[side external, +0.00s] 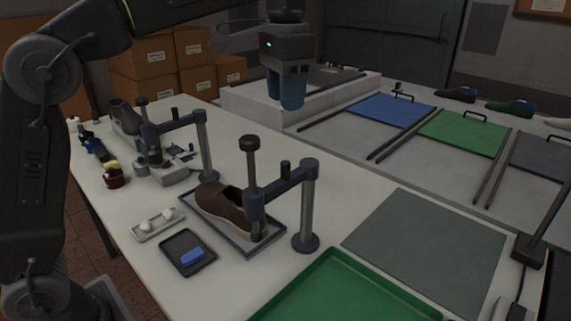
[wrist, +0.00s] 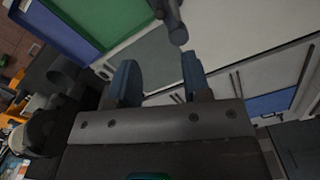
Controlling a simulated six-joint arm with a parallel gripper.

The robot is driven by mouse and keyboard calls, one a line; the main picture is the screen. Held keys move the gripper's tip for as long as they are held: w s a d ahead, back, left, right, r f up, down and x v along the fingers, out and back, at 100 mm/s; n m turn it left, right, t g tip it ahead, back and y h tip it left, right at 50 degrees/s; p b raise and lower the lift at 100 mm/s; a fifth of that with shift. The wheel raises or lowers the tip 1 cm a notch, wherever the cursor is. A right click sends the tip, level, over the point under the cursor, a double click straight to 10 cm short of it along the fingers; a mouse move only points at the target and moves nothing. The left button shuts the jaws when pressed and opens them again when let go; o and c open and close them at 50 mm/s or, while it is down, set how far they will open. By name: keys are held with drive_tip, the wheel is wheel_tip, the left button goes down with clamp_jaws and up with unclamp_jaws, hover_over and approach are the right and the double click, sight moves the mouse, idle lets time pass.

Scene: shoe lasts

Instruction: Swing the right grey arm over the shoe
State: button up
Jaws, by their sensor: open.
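The right grey arm (side external: 285,184) is fixed to an upright post (side external: 307,215) and carries a vertical rod with a dark knob (side external: 250,142) at its free end. A brown shoe (side external: 215,203) lies on a dark tray (side external: 228,246); the arm's free end overlaps its right end in the side view, and I cannot tell whether they touch. My gripper (side external: 287,92) is open and empty, well behind and above the arm, with blue fingers pointing down. In the wrist view its fingers (wrist: 160,82) are apart; a grey rod (wrist: 175,24) shows beyond them, which I cannot identify surely.
A second stand with a grey arm (side external: 178,124) and a shoe stands at the left. A green tray (side external: 345,290) and a grey mat (side external: 428,240) lie at the front right. A small tray with a blue block (side external: 192,256) is in front of the shoe. Blue and green panels lie behind.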

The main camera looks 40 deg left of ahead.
sight(285, 162)
wheel_tip(285, 162, down, 14)
drive_tip(key=shift+f, duration=0.1)
idle(0.5)
drive_tip(key=shift+c, duration=0.2)
clamp_jaws()
